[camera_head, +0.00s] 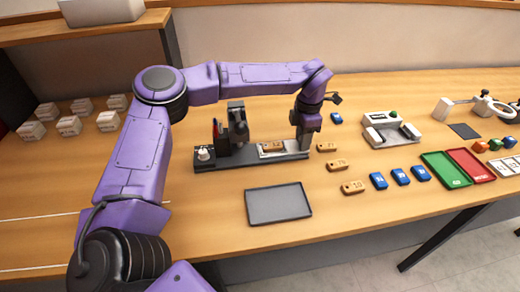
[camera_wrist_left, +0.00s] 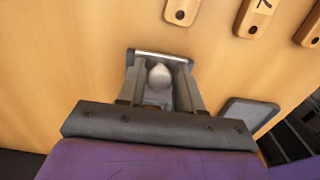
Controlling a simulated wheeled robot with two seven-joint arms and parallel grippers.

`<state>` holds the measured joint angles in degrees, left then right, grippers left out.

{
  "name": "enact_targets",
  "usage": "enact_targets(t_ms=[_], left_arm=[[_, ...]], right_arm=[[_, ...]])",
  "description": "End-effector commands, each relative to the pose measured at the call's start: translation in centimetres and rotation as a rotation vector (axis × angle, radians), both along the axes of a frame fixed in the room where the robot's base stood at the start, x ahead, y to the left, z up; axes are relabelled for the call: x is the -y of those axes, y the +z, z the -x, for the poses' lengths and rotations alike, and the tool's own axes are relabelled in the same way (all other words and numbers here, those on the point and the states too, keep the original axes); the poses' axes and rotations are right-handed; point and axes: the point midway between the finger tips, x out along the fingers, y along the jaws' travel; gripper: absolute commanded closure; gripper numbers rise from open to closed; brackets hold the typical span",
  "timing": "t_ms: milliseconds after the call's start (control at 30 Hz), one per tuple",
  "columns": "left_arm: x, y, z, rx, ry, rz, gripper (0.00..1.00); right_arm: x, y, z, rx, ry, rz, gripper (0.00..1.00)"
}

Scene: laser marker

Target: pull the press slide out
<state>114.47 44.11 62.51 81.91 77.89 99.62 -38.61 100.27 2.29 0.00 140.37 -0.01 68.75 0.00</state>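The press (camera_head: 238,122) is a dark upright unit on a long dark base (camera_head: 225,160). A pale slide (camera_head: 263,155) bearing a wooden tag (camera_head: 272,146) lies on the base, to the right of the upright unit. My left gripper (camera_head: 306,142) points down at the right end of the base. In the left wrist view its two fingers (camera_wrist_left: 160,80) flank a pale rounded knob (camera_wrist_left: 159,74) closely on both sides, with little gap to be seen. A light metal edge (camera_wrist_left: 160,54) lies just beyond the fingertips. My right gripper is not in view.
An empty grey tray (camera_head: 278,204) lies in front of the press. Wooden tags (camera_head: 354,187) and blue blocks (camera_head: 378,180) lie to the right. A white device (camera_head: 390,130) and green and red trays (camera_head: 445,170) stand farther right. White boxes (camera_head: 68,125) are at left.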

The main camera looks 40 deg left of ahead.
Motion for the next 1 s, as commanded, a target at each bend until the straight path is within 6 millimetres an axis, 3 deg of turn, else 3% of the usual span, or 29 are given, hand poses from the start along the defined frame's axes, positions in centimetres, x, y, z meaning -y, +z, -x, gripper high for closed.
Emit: enact_targets(t_ms=[67,100,567,1000], left_arm=[[0.2,0.0,0.5,-0.022,-0.004,-0.002,0.52],[0.2,0.5,0.5,-0.021,-0.003,-0.001,0.45],[0.0,6.6,0.2,-0.007,-0.001,-0.001,0.45],[0.0,6.7,0.1,-0.005,-0.001,0.000,0.45]], right_arm=[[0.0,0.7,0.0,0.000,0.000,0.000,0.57],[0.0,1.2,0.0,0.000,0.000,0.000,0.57],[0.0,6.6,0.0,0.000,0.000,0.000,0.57],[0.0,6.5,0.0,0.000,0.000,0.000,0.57]])
